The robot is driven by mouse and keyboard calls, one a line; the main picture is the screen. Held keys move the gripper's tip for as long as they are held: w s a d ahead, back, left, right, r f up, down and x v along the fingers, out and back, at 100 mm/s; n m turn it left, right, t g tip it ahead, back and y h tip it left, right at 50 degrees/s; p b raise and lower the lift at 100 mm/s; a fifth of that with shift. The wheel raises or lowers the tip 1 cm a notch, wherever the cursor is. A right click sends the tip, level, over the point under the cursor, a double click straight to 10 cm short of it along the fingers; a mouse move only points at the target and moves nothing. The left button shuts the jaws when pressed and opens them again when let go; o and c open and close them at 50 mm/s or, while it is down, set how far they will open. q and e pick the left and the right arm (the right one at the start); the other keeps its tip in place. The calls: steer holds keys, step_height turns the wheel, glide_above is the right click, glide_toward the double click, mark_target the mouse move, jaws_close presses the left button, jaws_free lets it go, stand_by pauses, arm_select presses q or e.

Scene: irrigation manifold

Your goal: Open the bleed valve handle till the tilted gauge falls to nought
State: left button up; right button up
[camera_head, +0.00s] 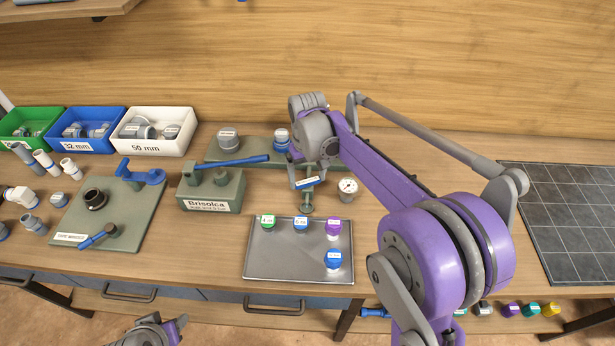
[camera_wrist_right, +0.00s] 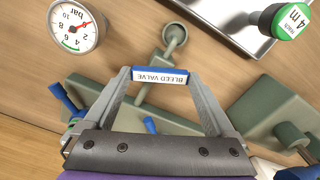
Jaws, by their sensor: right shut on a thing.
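My right gripper (camera_head: 308,183) is shut on the blue bleed valve handle (camera_wrist_right: 160,76), with one finger at each end of it. The handle carries a white "BLEED VALVE" label and also shows in the head view (camera_head: 309,180). A small grey-green valve fitting (camera_wrist_right: 175,36) shows just beyond it. The round white gauge (camera_wrist_right: 77,25) marked "bar" stands beside the handle and appears turned over in the wrist view; its exact reading is hard to tell. In the head view the gauge (camera_head: 347,186) is too small to read.
A grey tray (camera_head: 290,268) with green, blue and purple-capped pieces lies in front. Left of the valve stands a green block (camera_head: 207,205) with a long blue lever (camera_head: 240,160). Parts bins (camera_head: 157,147) stand at back left. A dark grid mat (camera_head: 570,220) lies right.

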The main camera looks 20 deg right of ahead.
steer(key=n, duration=0.6)
steer(key=shift+n, duration=0.3)
steer(key=n, duration=0.6)
steer(key=shift+n+b, duration=0.3)
steer(key=shift+b, duration=0.1)
steer(key=o, duration=1.1)
steer(key=shift+c, duration=0.2)
step_height(320, 180, up, 11)
steer(key=shift+p, duration=0.35)
steer(key=shift+f, duration=0.1)
